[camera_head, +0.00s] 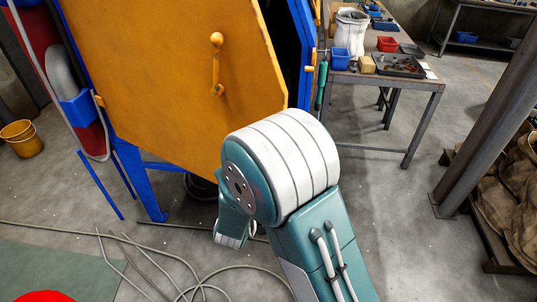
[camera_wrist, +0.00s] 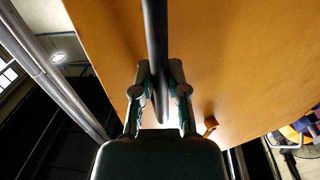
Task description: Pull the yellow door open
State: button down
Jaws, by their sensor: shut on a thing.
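The yellow door (camera_head: 160,70) fills the upper left of the head view, on a blue cabinet frame (camera_head: 303,30). A dark gap shows between the door's right edge and the frame. A yellow handle (camera_head: 215,75) is on the door's face. In the wrist view, the door (camera_wrist: 240,50) spreads across the middle and right. My gripper (camera_wrist: 161,80) has its two fingers closed around a dark upright bar (camera_wrist: 155,30) in front of the door. Where this bar joins the door is not visible. In the head view my arm stands before the door's lower right, and the fingertips are hidden.
A workbench (camera_head: 425,84) with a blue bin (camera_head: 340,60), a red bin (camera_head: 387,44) and a tray (camera_head: 398,66) stands right of the cabinet. A steel post (camera_head: 490,110) rises at far right. Loose hose (camera_head: 185,262) lies on the floor. A yellow bucket (camera_head: 20,138) stands at left.

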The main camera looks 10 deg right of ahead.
jog(key=s+a, duration=1)
jog(key=shift+s+a, duration=0.3)
jog(key=shift+s, duration=0.05)
jog(key=shift+r, duration=0.15)
jog(key=c, duration=0.6)
grip_release()
jog(key=shift+c, duration=0.2)
